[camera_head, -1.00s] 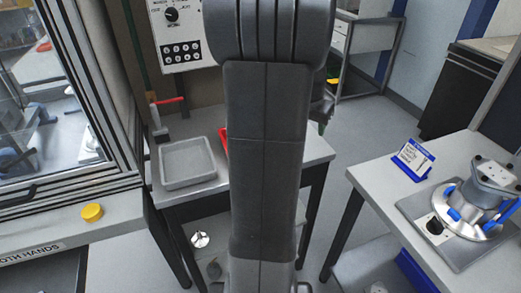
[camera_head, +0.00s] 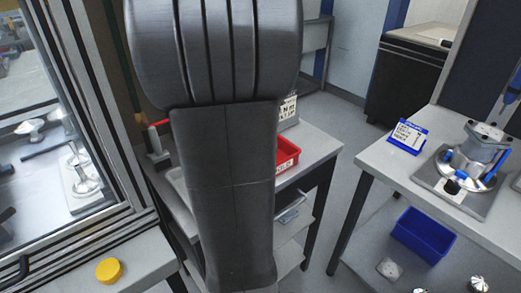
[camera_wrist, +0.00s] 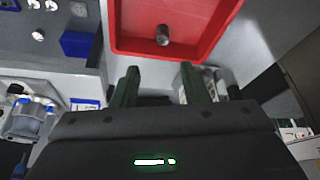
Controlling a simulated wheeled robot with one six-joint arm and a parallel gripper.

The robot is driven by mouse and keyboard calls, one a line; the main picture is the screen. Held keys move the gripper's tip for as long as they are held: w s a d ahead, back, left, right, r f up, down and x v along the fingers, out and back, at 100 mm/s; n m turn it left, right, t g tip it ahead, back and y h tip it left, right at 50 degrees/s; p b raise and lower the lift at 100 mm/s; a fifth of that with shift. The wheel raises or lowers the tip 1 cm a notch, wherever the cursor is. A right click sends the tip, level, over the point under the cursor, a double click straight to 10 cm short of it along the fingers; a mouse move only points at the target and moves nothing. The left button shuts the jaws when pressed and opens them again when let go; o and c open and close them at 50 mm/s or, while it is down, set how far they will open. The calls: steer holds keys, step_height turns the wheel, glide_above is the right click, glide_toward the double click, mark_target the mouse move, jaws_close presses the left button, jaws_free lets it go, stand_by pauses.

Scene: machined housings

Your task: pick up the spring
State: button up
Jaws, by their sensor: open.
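A small grey metal cylinder (camera_wrist: 162,35), which looks like the spring, lies inside a red bin (camera_wrist: 120,42) in the wrist view. The picture is too small to show its coils. My gripper (camera_wrist: 158,78) is open, with its two dark green fingers apart and nothing between them. The fingertips point toward the near edge of the bin, with the cylinder beyond them. In the head view my arm hides the gripper and part of the red bin (camera_head: 287,152); the spring cannot be made out there.
The red bin stands on a grey table, with a grey tray mostly hidden behind my arm. At right, a table (camera_head: 360,160) carries a clamp fixture (camera_head: 470,160) and a blue sign (camera_head: 407,137). A blue bin (camera_head: 423,235) sits below. A machine with a yellow button (camera_head: 109,270) stands left.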

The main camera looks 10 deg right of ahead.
steer(key=x, duration=0.8)
steer(key=shift+d+f, duration=0.15)
steer(key=shift+f, duration=0.1)
steer(key=shift+a+x, duration=0.2)
steer(key=shift+x, duration=2.55)
steer(key=c, duration=0.9)
